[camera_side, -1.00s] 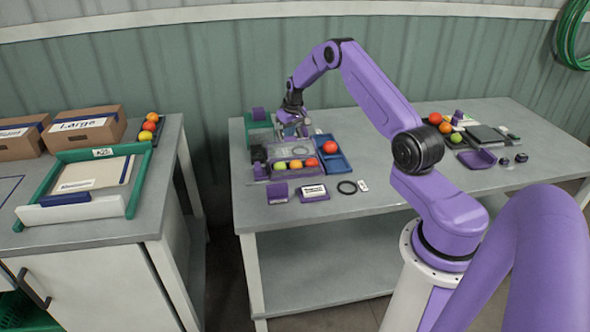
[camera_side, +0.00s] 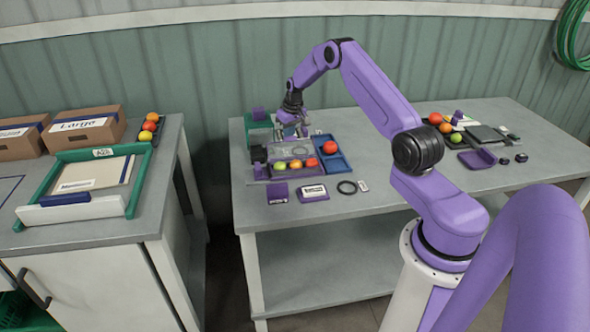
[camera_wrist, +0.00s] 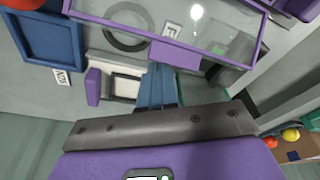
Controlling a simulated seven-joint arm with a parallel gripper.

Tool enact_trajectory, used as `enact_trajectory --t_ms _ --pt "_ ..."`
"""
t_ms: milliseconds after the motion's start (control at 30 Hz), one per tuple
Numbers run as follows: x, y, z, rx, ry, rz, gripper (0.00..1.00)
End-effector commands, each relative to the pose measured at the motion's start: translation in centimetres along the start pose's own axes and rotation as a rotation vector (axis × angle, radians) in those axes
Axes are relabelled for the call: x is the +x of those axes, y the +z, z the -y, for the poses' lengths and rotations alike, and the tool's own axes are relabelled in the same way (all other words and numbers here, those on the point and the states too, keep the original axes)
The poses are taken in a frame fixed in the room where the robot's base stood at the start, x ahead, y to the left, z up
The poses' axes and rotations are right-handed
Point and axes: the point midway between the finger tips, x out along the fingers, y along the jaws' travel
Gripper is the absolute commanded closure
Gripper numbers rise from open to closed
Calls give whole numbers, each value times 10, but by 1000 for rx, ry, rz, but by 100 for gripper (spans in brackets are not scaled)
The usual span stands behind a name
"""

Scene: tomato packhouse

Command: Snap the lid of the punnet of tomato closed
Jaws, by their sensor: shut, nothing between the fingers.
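The punnet (camera_side: 270,174) sits on the grey bench in the side view, with a row of red, orange and green tomatoes (camera_side: 295,164) in it. A clear lid with a purple rim (camera_wrist: 245,55) spans the top of the wrist view. In the side view the clear panel shows only faintly behind the tomatoes, so I cannot tell its exact angle. My gripper (camera_side: 297,133) is at the back of the punnet, pointing down. Its blue fingers (camera_wrist: 155,88) are shut and empty, close beside the lid's rim in the wrist view; contact is unclear.
A blue tray (camera_side: 342,163) with a red tomato (camera_side: 330,147) stands right of the punnet. A green holder (camera_side: 257,122) stands behind left.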

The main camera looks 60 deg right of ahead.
Motion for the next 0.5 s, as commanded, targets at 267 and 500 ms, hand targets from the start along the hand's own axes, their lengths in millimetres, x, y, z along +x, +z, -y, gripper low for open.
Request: enact_trajectory --t_ms 267,500 --pt "-3 4 3 0 0 -1 100" --pt "-7 12 8 0 -1 1 100"
